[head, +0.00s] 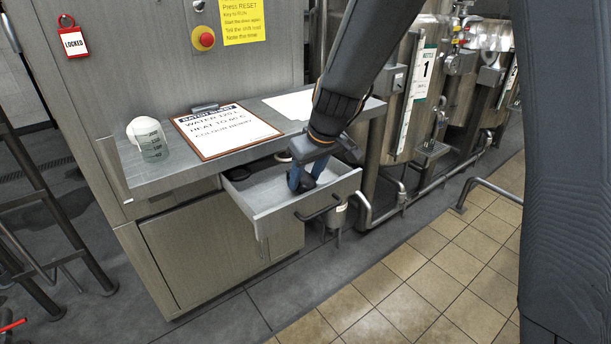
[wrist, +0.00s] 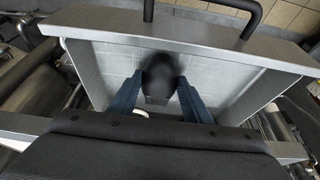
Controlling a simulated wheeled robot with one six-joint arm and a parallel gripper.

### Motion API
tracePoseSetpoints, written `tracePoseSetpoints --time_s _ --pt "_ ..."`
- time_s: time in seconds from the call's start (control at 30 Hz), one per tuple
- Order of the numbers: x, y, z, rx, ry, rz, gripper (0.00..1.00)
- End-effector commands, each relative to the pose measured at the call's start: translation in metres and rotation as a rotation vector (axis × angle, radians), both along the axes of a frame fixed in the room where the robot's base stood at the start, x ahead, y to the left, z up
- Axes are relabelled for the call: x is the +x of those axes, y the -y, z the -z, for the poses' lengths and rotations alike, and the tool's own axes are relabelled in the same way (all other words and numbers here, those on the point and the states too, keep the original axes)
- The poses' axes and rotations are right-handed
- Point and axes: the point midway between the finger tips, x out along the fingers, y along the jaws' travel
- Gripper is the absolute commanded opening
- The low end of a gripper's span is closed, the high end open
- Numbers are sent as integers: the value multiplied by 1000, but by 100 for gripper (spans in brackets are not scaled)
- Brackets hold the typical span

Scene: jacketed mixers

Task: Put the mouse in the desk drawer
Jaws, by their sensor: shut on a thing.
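The desk drawer (head: 272,205) is pulled open below the steel desk top. Its floor and front panel also show in the wrist view (wrist: 105,60). My gripper (head: 300,181) reaches down into the drawer opening, near its right side in the head view. Its blue fingers are shut on the dark mouse (wrist: 159,76), which sits between them over the drawer floor. The mouse looks blurred in the wrist view. I cannot tell whether it touches the drawer floor. In the head view my fingers hide part of the mouse.
A clipboard (head: 226,131), a white sheet (head: 290,105) and a measuring jug (head: 148,139) are on the desk top (head: 180,174), whose edge is close behind my gripper. The drawer handle (head: 318,212) sticks out in front. Steel mixers (head: 405,110) and pipes stand at right.

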Motion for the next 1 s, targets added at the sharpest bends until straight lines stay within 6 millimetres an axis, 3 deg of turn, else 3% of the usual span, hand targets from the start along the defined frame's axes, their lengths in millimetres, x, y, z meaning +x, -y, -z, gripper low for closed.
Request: tracePoseSetpoints --time_s 0.23,0.27,0.37,0.77,1.0 --pt "0 0 4 0 0 0 20" --pt "0 0 3 0 0 0 47" --pt "0 0 3 0 0 0 63" --pt "0 0 -1 0 0 0 63" --pt "-9 7 -31 1 4 -1 63"
